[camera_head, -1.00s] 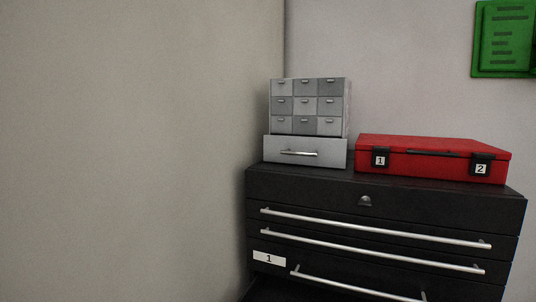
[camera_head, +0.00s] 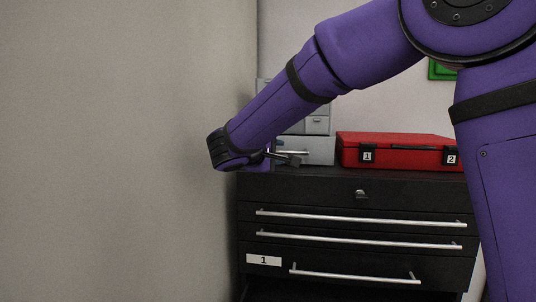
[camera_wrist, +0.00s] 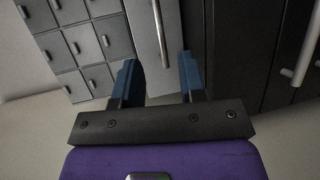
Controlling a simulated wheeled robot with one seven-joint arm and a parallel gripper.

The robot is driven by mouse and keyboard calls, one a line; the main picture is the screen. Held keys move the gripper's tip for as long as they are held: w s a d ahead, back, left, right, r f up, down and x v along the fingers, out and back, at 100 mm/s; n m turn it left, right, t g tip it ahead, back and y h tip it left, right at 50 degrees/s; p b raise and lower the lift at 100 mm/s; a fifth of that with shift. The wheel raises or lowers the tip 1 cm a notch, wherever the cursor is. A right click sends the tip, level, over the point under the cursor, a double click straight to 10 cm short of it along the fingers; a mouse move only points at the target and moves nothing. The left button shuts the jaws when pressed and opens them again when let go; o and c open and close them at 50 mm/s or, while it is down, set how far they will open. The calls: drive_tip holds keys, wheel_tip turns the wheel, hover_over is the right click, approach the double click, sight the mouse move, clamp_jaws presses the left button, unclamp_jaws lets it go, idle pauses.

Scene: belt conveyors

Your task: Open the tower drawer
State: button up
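The grey tower of small drawers (camera_head: 317,124) stands on the black cabinet, mostly hidden behind my purple arm. Its wide light grey bottom drawer (camera_head: 321,151) looks shut and has a silver bar handle. In the wrist view the tower lies turned, with the drawer front (camera_wrist: 143,22) and its handle (camera_wrist: 159,28) at top centre. My gripper (camera_wrist: 158,61) is open and empty, its two blue fingers apart. The handle lines up with the gap between them. I cannot tell whether the fingers reach around it. In the head view my gripper (camera_head: 287,158) is at the drawer's left part.
The black cabinet (camera_head: 310,190) has several drawers with long silver handles and a label "1". A red case (camera_head: 400,148) lies on top, right of the tower. A plain wall (camera_head: 120,150) is close on the left. A green board (camera_head: 441,70) hangs behind.

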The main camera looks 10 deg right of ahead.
sight(290, 152)
drive_tip(key=x, duration=1)
drive_tip(key=shift+w+a, duration=0.15)
drive_tip(key=shift+w, duration=0.35)
drive_tip(key=shift+s, duration=0.1)
clamp_jaws()
